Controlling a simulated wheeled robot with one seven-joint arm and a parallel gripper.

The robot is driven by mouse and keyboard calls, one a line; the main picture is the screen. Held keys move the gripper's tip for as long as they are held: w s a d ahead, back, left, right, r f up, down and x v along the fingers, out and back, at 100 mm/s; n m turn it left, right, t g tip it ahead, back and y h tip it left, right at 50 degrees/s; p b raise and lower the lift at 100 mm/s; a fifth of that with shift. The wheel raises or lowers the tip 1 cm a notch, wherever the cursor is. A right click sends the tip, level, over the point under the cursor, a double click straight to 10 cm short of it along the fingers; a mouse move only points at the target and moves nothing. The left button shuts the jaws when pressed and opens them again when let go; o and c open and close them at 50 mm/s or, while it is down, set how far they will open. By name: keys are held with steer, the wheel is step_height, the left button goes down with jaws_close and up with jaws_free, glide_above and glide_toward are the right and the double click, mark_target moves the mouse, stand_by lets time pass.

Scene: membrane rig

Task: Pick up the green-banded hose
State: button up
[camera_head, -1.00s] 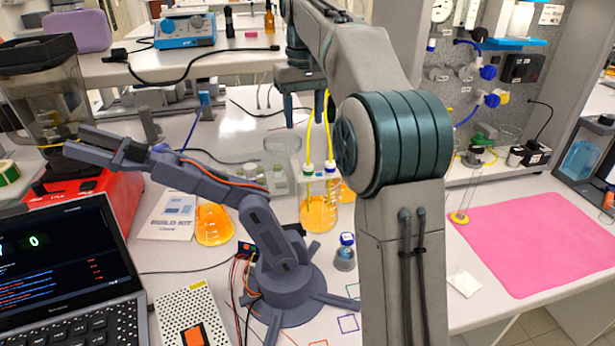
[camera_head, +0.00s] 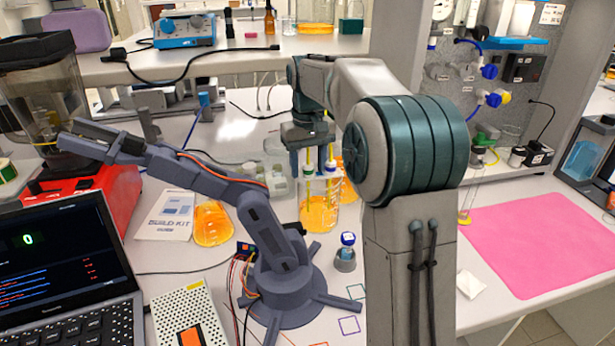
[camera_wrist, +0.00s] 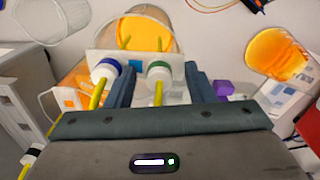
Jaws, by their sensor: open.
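The green-banded hose (camera_head: 308,169) is a yellow tube with a green and white collar, standing in a glass beaker (camera_head: 318,212) of orange liquid. The blue-banded hose (camera_head: 330,167) stands beside it. My gripper (camera_head: 308,160) is open and lowered over the beaker. In the wrist view, the green-banded hose (camera_wrist: 159,75) stands between the two fingers of my gripper (camera_wrist: 160,82). The blue-banded hose (camera_wrist: 104,72) is outside the left finger, close to it. I cannot tell whether a finger touches either hose. The beaker rim (camera_wrist: 146,14) shows beyond.
A small dark desktop robot arm (camera_head: 270,240) stands left of the beaker. A small blue-capped bottle (camera_head: 346,252) stands in front. A pink mat (camera_head: 540,240) lies at the right. A laptop (camera_head: 70,270) sits at the front left.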

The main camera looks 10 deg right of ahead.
jaws_close()
steer(key=shift+r, duration=0.1)
step_height(320, 180, up, 18)
steer(key=p, duration=0.3)
steer(key=shift+p, duration=0.35)
stand_by(0.4)
